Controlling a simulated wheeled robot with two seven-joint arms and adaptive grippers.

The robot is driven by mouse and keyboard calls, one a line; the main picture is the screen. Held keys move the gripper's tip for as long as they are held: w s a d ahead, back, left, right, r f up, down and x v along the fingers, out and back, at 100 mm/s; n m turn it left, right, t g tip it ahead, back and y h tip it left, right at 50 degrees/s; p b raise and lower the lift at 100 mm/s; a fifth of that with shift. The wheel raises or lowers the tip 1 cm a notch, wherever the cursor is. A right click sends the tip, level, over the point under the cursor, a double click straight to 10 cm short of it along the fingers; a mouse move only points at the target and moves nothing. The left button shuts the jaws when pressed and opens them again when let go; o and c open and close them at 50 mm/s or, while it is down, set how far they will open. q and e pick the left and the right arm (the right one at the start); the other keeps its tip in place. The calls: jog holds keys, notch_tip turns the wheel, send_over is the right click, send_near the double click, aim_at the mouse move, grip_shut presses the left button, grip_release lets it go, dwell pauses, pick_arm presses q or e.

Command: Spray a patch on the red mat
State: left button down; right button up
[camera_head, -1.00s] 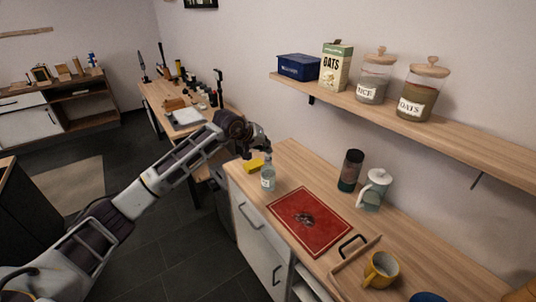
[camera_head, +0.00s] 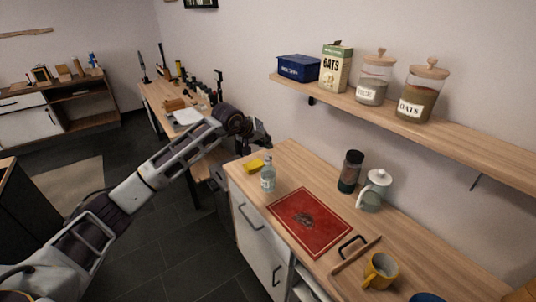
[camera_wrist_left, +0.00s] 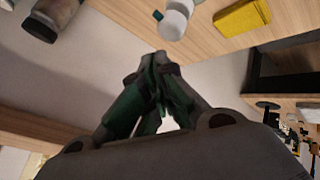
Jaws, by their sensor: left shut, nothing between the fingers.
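The red mat (camera_head: 318,238) lies flat on the wooden counter, with a dark patch (camera_head: 304,219) near its middle. A small clear bottle (camera_head: 268,180) stands upright just beyond the mat's left corner. A pale bottle-like thing beside the yellow block, likely the same bottle, shows in the left wrist view (camera_wrist_left: 174,20). My left gripper (camera_head: 264,144) is above the counter's far end, beyond the bottle and apart from it. In the left wrist view its green fingers (camera_wrist_left: 160,60) meet at the tips, shut and empty. My right gripper is out of view.
A yellow block (camera_head: 253,166) lies beside the bottle. A dark tumbler (camera_head: 350,171) and a white lidded pitcher (camera_head: 375,190) stand behind the mat. A shelf (camera_head: 400,122) overhangs the counter.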

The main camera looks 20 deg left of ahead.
pick_arm(q)
jog(key=shift+r+p, duration=0.6)
jog(key=shift+r, duration=1.55)
